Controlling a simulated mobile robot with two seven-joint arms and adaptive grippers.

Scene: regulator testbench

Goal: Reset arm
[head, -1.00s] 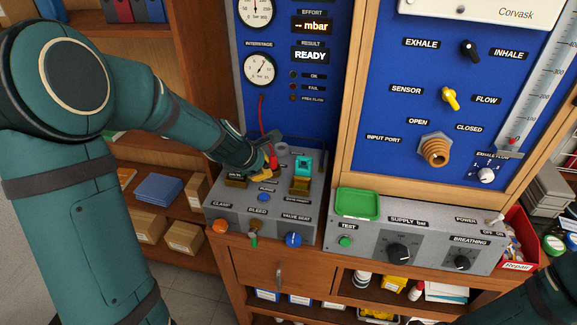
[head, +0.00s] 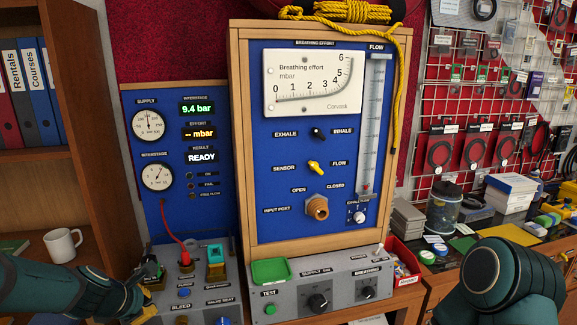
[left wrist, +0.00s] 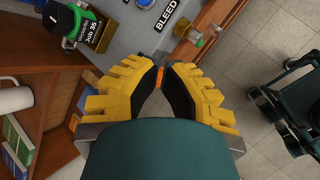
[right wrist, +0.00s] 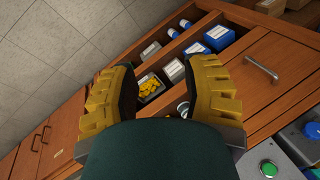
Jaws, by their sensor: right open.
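My left gripper (left wrist: 160,78) is low at the front left of the grey test bench in the head view, with its yellow fingers (head: 143,312) at the lower edge. In the left wrist view its fingertips are close together, with a small orange piece showing between them; I cannot tell whether it is held or lies behind. A green tagged block with a black top (left wrist: 82,28) stands beside it on the bench. My right gripper (right wrist: 160,85) is open and empty in the right wrist view, above the cabinet front; in the head view only its arm (head: 510,278) shows.
The bench (head: 190,300) carries a red hose fitting (head: 185,258) and a teal-topped part (head: 215,255). The control box (head: 340,285) with a green tray (head: 271,271) is to its right. A white mug (head: 62,245) stands on the left shelf. Open cabinet compartments (right wrist: 170,60) hold small boxes.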

